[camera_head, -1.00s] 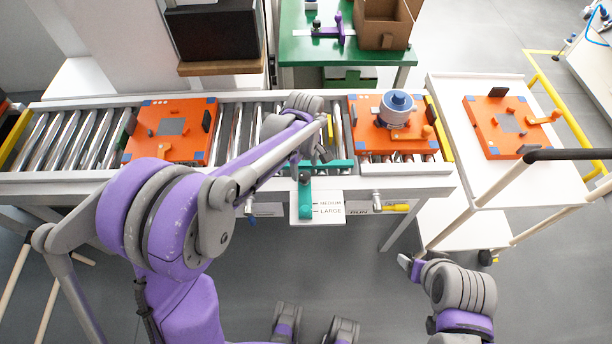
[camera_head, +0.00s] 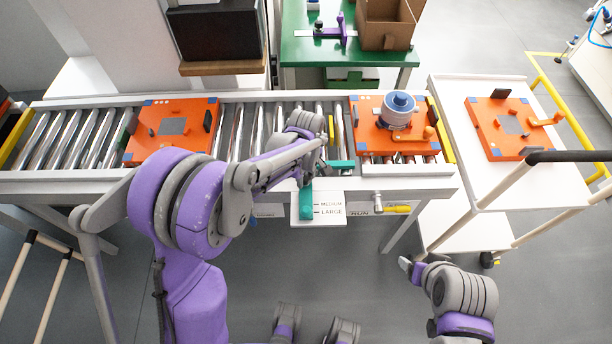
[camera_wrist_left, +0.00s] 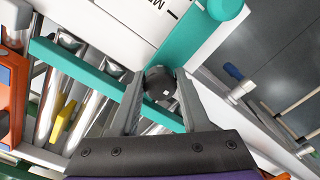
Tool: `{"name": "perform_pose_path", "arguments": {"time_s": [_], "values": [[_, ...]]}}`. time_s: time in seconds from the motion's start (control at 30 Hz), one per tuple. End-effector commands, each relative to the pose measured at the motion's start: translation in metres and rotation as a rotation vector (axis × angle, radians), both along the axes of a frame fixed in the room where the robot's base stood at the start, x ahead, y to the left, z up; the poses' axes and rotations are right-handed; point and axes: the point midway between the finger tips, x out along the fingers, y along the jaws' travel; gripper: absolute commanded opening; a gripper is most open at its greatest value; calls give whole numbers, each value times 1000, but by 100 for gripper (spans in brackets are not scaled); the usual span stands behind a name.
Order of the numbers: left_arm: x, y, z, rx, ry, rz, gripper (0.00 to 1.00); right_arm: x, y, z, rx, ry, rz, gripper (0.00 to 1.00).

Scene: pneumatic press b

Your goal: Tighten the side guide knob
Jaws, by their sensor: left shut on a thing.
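The teal side guide has a bar (camera_wrist_left: 82,70) along the conveyor edge and an arm (camera_head: 306,203) lying over a white plate marked MEDIUM and LARGE. The arm's rounded end is beside the LARGE mark. A round black knob (camera_wrist_left: 160,83) sits on the teal guide in the left wrist view. My left gripper (camera_wrist_left: 160,76) is shut on it, one finger on each side. In the head view my left gripper (camera_head: 310,165) covers the knob. My right gripper (camera_head: 410,267) hangs low in front of the conveyor, away from the guide; its finger opening is unclear.
Orange fixture plates sit on the conveyor, left (camera_head: 175,140) and right (camera_head: 365,135); the right one carries a blue-and-grey cylinder (camera_head: 399,112). Another plate (camera_head: 510,145) lies on a white cart (camera_head: 455,110). A small lever (camera_head: 377,201) sticks out beside the scale plate.

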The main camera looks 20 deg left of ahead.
Motion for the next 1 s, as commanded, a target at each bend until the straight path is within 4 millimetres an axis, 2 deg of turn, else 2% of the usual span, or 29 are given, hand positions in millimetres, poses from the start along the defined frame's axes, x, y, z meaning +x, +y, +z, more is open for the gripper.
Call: {"name": "perform_pose_path", "arguments": {"time_s": [0.03, 0.1, 0.13, 0.57, 1.0], "values": [[0, 0, 0, 0, 0, 0, 15, 0, 0, 0, 0, 0, 0, 73], [0, 0, 0, 0, 0, 0, 2, 0, 0, 0, 0, 0, 0, 73], [0, 0, 0, 0, 0, 0, 0, 0, 0, 0, 0, 0, 0, 73], [0, 0, -1, 0, 0, -78, 0, -1, 0, -5, 0, 2, 0, 73], [-1, 1, -1, 0, 0, -441, 0, -3, 0, -20, 0, 7, 0, 73]]}}
